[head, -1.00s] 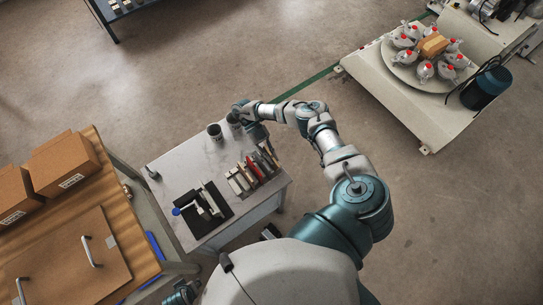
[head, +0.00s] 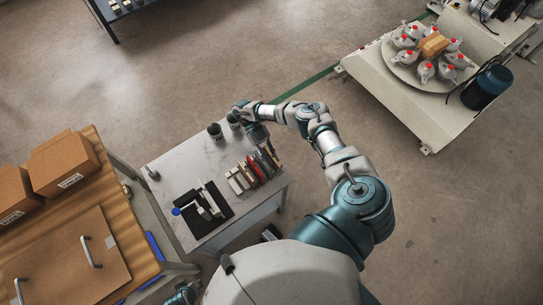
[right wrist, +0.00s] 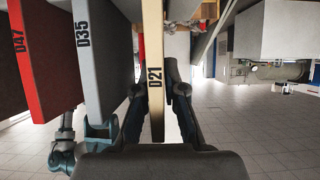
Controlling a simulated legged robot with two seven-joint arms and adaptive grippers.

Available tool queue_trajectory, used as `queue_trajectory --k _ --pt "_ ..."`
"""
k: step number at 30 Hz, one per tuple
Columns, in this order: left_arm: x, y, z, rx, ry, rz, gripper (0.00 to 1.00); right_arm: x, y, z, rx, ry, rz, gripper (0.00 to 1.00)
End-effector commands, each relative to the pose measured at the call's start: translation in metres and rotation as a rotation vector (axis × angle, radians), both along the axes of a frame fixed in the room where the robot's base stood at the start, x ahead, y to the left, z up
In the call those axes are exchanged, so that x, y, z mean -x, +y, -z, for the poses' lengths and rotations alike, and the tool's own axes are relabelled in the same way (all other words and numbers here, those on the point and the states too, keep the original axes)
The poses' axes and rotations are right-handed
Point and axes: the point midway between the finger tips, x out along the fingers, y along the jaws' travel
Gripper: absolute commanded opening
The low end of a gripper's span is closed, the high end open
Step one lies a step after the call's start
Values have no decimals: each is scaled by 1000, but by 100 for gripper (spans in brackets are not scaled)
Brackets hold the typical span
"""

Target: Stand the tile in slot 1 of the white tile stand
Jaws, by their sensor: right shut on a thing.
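My right gripper (right wrist: 155,100) is shut on a tile (right wrist: 154,62) with a cream edge marked D21 in the right wrist view. The tile is upright between the two dark fingers. In the head view my right gripper (head: 266,146) is at the far right end of a row of upright tiles (head: 246,174); the held tile is hard to make out there.
Dark cups (head: 214,131) stand at the table's back.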

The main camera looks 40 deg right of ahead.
Motion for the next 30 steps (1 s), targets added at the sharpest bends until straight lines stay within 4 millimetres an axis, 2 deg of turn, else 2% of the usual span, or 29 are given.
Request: queue_trajectory --k 1,4,13,16,25,30 --pt "0 0 2 0 1 0 52 3 1 8 2 -2 -1 14" --pt "0 0 2 0 1 0 52 3 1 7 2 -3 0 38" --pt "1 0 0 0 0 0 52 2 1 2 2 -6 0 38" --pt "2 0 0 1 -1 0 52 1 0 -6 0 -8 0 38" --pt "1 0 0 0 -1 0 52 0 -2 -64 0 -8 1 38" --pt "1 0 0 0 -1 0 52 1 -2 -87 -1 -5 0 38"
